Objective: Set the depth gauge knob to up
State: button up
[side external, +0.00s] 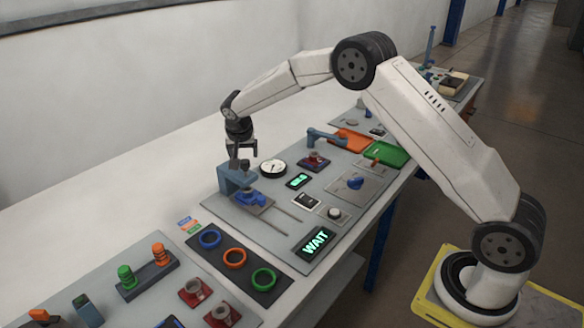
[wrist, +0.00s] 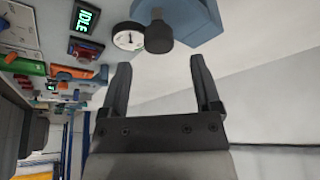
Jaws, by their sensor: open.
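A dark round knob (wrist: 158,38) sticks out of a blue-grey block (wrist: 198,18) in the wrist view. I take it for the depth gauge knob, but no label on it is readable. The block (side external: 234,179) also shows in the side view, at the back edge of the grey panel, with a bright blue piece (side external: 251,198) at its front. My gripper (wrist: 160,72) is open and empty. The knob lies just beyond my fingertips, roughly centred between them and apart from both. In the side view, my gripper (side external: 242,152) is above the block, and the knob is hard to make out.
A white dial (side external: 272,168) stands close beside the block. A small green display (wrist: 85,19) reads IDLE; a larger one (side external: 315,242) reads WAIT. Coloured rings (side external: 235,257) lie on a dark board in front. White tabletop behind the panels is clear.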

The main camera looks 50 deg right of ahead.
jog(key=shift+v, duration=1.9)
jog(key=s+a+n+y, duration=0.1)
jog(key=s+n, duration=0.2)
jog(key=s, duration=0.7)
jog(key=s+a+f+n+y, duration=0.1)
jog(key=s+a+n, duration=0.1)
jog(key=s, duration=0.9)
jog(key=s+a+f+n+y, duration=0.1)
jog(key=s+n, duration=0.3)
jog(key=s, duration=0.7)
jog(key=shift+a+g, duration=0.3)
jog(key=shift+a, duration=0.15)
